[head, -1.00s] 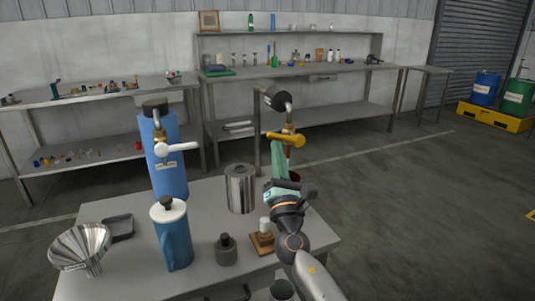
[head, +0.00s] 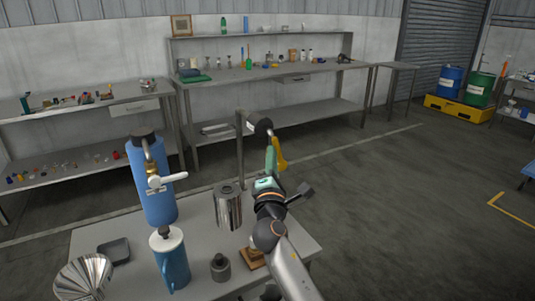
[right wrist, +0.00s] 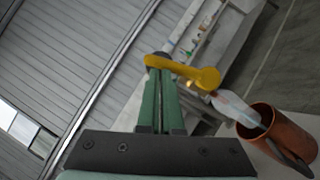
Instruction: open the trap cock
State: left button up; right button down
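The trap cock's yellow lever (head: 281,154) is on the pipework under a dark elbow (head: 259,124) at the back edge of the table. My right gripper (head: 271,147) has its green fingers right beside the lever. In the right wrist view the lever (right wrist: 190,73) crosses at the fingertips, its free end touching or nearly touching them. The fingers (right wrist: 160,70) lie close together with only a thin gap, and I see nothing gripped between them. The cock's body is mostly hidden behind my gripper in the head view. My left gripper is not in view.
A blue cylinder (head: 153,190) with a white-levered cock (head: 167,181) stands left. A steel canister (head: 228,207), blue jug (head: 172,261) and funnel (head: 85,277) are on the table (head: 205,268). A copper-coloured cup (right wrist: 283,138) is close right of the fingers in the wrist view.

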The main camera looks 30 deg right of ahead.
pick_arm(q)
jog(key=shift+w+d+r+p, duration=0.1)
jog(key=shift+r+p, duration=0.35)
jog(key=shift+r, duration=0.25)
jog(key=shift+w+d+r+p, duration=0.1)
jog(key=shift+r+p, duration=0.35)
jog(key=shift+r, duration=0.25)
pick_arm(e)
jog(key=shift+d+r+m+g, duration=0.5)
jog(key=shift+d+r+m, duration=0.1)
jog(key=shift+d+m, duration=0.2)
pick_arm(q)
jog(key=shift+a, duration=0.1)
